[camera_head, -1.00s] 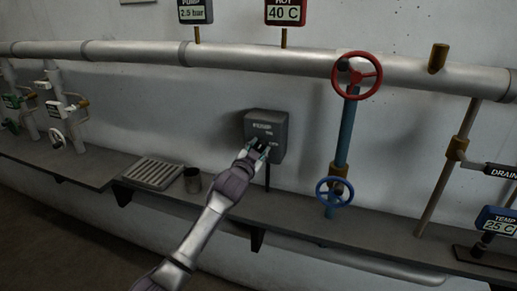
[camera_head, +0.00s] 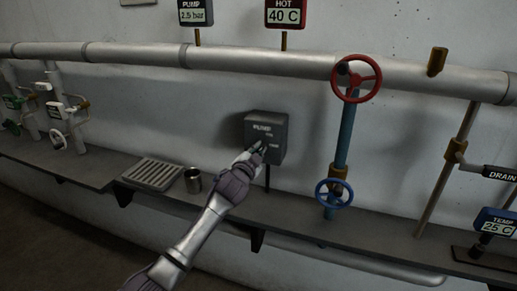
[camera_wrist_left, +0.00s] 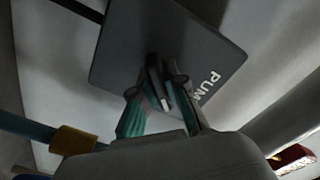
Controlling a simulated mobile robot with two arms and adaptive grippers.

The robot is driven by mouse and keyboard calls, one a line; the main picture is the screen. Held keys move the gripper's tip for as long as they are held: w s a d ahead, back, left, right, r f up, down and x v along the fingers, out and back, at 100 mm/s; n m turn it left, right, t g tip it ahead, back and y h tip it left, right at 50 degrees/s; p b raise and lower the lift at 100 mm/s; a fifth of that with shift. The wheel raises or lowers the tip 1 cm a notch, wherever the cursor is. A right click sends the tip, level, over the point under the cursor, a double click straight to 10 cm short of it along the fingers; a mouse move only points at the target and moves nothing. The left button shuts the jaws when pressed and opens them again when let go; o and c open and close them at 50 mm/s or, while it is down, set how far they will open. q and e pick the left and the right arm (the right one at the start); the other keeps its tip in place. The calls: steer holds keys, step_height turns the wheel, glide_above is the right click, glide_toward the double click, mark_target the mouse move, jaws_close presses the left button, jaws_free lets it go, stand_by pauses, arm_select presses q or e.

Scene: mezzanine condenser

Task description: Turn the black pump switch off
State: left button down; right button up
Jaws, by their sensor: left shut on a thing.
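The grey pump box (camera_head: 264,126), lettered PUMP, is fixed to the wall in the middle of the head view. In the left wrist view its front plate (camera_wrist_left: 130,40) fills the upper middle, with part of the lettering at the right. My left gripper (camera_head: 258,151) is at the lower front of the box. In the left wrist view the fingers of my left gripper (camera_wrist_left: 165,98) are shut on the black pump switch (camera_wrist_left: 155,72), which stands out from the plate. In the head view the gripper mostly hides the switch, so its setting is unclear. My right gripper is not in view.
A blue handwheel (camera_head: 334,193) and a red handwheel (camera_head: 357,79) stand right of the box. A metal cup (camera_head: 193,181) and a grate (camera_head: 153,172) are on the ledge to the left. A thick pipe (camera_head: 240,60) runs above.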

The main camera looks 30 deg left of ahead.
arm_select(q)
steer(key=m+p, duration=0.1)
steer(key=m, duration=0.4)
steer(key=shift+m, duration=0.3)
steer(key=shift+m+p, duration=0.6)
steer(key=shift+m, duration=1.3)
steer(key=c, duration=1.2)
jaws_free()
steer(key=v, duration=1.2)
steer(key=shift+f, duration=0.1)
